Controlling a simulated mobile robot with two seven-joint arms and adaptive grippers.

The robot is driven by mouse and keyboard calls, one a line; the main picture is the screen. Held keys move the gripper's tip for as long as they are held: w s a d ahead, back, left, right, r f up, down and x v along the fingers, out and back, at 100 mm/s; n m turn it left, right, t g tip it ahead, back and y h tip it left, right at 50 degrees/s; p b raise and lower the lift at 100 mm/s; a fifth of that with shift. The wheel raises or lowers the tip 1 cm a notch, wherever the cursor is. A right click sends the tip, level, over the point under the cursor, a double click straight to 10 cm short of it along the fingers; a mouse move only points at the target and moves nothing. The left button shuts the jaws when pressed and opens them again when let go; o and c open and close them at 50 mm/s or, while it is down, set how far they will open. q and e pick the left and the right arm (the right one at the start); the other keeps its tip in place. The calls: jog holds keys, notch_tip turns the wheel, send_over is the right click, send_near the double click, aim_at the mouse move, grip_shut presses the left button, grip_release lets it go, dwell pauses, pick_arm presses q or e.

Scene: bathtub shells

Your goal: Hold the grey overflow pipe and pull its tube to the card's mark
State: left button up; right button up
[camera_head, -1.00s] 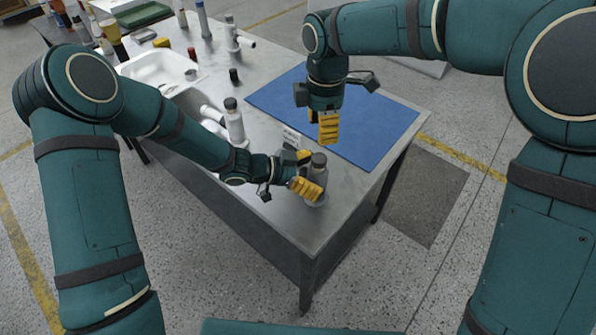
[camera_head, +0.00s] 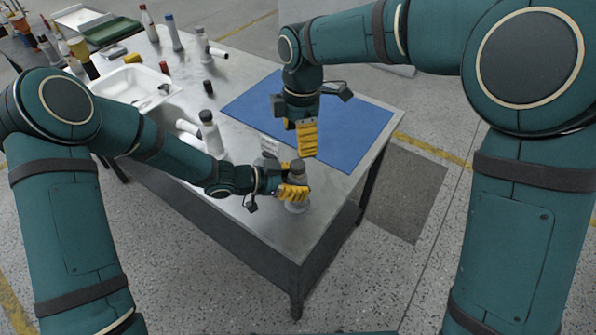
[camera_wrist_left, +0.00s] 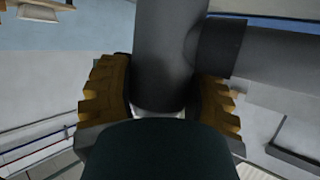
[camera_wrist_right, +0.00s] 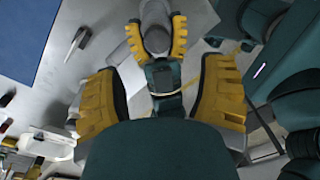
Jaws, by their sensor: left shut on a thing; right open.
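The grey overflow pipe (camera_head: 297,207) stands upright near the bench's front right corner, with a dark top (camera_head: 298,165). My left gripper (camera_head: 292,188) is shut on its body. In the left wrist view the pipe (camera_wrist_left: 165,50) lies between the yellow fingers (camera_wrist_left: 160,100), with a side branch going right. My right gripper (camera_head: 304,134) is open and empty, pointing down above and behind the pipe. In the right wrist view the pipe (camera_wrist_right: 155,25) is beyond the open fingers (camera_wrist_right: 160,85). A small white card (camera_head: 270,146) stands left of the pipe; its mark is too small to read.
A blue mat (camera_head: 350,115) covers the back right of the bench (camera_head: 235,210). White fittings (camera_head: 211,135) stand left of the card. A white basin (camera_head: 128,84), bottles and a green tray (camera_head: 108,30) are farther back. The bench's front edge is close to the pipe.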

jog(key=f+g+y, duration=0.1)
jog(key=f, duration=0.1)
jog(key=d+f+g+y, duration=0.1)
jog(key=f, duration=0.1)
jog(key=d+f+g+y, duration=0.1)
jog(key=f, duration=0.1)
jog(key=shift+w+d+f+g+y, duration=0.1)
jog(key=shift+w+f+g+y, duration=0.05)
jog(key=shift+f+g+y, duration=0.15)
jog(key=d+f+g+y, duration=0.1)
jog(key=y, duration=0.1)
jog(key=f+g+y, duration=0.1)
jog(key=shift+d+f+y, duration=0.3)
jog(key=shift+d+y, duration=0.05)
jog(key=shift+y, duration=0.05)
jog(key=t+y, duration=0.1)
jog(key=y, duration=0.9)
send_near(298, 164)
jog(key=x, duration=1)
jog(key=shift+f, duration=0.2)
grip_shut()
